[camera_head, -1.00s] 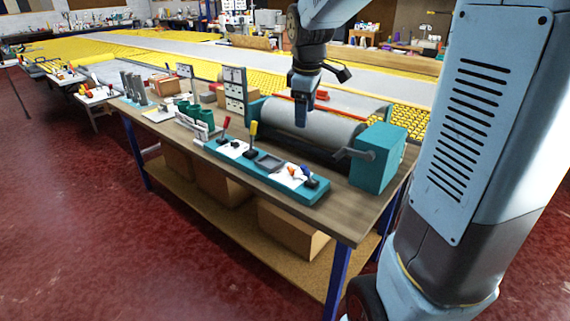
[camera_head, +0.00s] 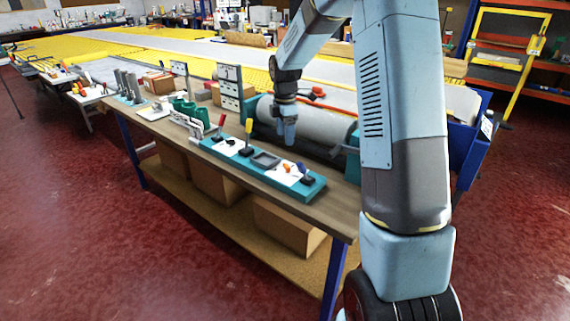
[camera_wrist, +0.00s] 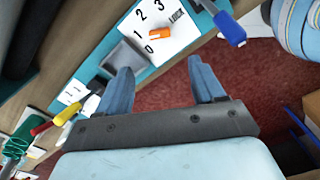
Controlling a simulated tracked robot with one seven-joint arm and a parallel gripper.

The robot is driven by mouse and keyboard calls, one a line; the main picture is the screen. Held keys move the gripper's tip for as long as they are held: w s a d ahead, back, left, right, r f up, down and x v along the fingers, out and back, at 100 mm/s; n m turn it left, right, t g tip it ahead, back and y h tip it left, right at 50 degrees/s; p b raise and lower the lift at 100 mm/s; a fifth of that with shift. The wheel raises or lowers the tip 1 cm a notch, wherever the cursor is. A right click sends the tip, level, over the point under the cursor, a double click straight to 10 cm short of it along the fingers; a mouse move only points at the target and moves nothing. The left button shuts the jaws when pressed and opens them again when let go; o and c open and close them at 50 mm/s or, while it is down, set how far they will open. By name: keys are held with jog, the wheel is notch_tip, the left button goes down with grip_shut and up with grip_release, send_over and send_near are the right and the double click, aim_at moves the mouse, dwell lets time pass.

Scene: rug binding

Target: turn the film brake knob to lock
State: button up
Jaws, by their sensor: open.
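A white dial plate marked 0, 1, 2, 3 and LOCK (camera_wrist: 178,20) lies on the teal control strip (camera_head: 262,172) along the bench's front edge. A small orange knob (camera_wrist: 160,33) sits on it, between the numbers and LOCK; it also shows in the head view (camera_head: 288,167). Which way it points is too small to tell. My gripper (camera_head: 287,142) hangs above and behind the strip, apart from the knob. In the wrist view my gripper (camera_wrist: 162,84) has its blue fingers spread, with nothing between them; the knob lies beyond the fingertips.
A blue-handled lever (camera_wrist: 230,28) stands right of the dial. A yellow lever (camera_head: 248,130) and a red lever (camera_head: 221,122) stand at left on the strip. A grey roller (camera_head: 325,122) lies behind. Boxes (camera_head: 290,225) sit on the lower shelf. Red floor in front is clear.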

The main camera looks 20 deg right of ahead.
aim_at(285, 165)
notch_tip(285, 165, down, 12)
jog(key=shift+f, duration=0.1)
dwell(0.4)
jog(key=c, duration=1.1)
